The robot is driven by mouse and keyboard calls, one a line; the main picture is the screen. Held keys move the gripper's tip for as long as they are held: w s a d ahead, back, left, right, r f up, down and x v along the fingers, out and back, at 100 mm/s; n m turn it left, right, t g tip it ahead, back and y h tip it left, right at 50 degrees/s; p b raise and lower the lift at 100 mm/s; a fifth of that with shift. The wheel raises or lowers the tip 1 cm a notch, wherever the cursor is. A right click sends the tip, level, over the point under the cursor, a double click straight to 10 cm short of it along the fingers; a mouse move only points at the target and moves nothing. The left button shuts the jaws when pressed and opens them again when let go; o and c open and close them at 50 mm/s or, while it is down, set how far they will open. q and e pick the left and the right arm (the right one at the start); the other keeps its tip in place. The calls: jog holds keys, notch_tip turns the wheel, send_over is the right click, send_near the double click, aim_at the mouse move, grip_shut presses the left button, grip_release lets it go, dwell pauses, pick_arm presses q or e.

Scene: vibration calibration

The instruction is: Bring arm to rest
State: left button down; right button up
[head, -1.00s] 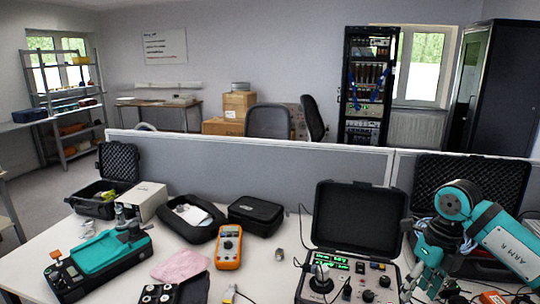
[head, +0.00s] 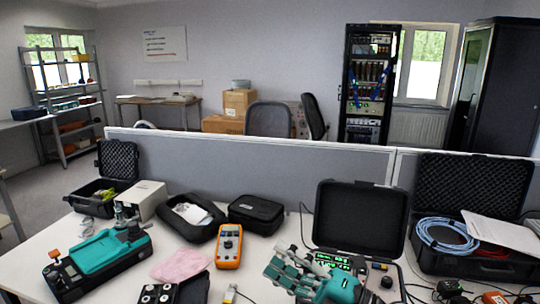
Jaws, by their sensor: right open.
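My right gripper (head: 283,262), teal and grey, is at the bottom centre of the head view. It points left, is open, and no object shows between its fingers. It is in front of the open black instrument case (head: 360,215) and hides much of its lit panel, including the left controls. A short stretch of my right arm leaves the picture at the bottom edge. An orange multimeter (head: 229,246) lies just left of the gripper. I cannot tell whether the gripper touches the panel. My left gripper is not in view.
A teal and black device (head: 110,250) stands at the left of the white table. A pink cloth (head: 180,264) and a black zip case (head: 256,212) lie nearby. An open case with blue cable (head: 445,235) is at the right. A grey divider (head: 250,168) bounds the back.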

jog(key=w+d+f+m+t+h, duration=0.1)
jog(key=d+f+m+t+h, duration=0.2)
jog(key=d+m+t+h, duration=0.5)
jog(key=w+d+f+m+t+h, duration=0.25)
jog(key=m+h, duration=0.25)
jog(key=m, duration=0.6)
jog(key=s+d+f+m+g+h, duration=0.4)
jog(key=d+f+m+h, duration=0.25)
jog(key=f, duration=0.35)
jog(key=s+d+f+m+g, duration=0.1)
jog(key=s+f+m+g, duration=0.1)
jog(key=s+f+g, duration=0.75)
jog(key=s+f+m+g, duration=0.3)
jog(key=s+f, duration=0.4)
jog(key=s, duration=0.8)
notch_tip(320, 180, down, 25)
jog(key=g, duration=0.1)
jog(key=s+d+f+g, duration=0.1)
jog(key=s+d+f, duration=0.2)
jog(key=s+f, duration=1.4)
jog(key=shift+s+f+n, duration=0.15)
jog(key=shift+s+n, duration=0.15)
jog(key=shift+n, duration=0.05)
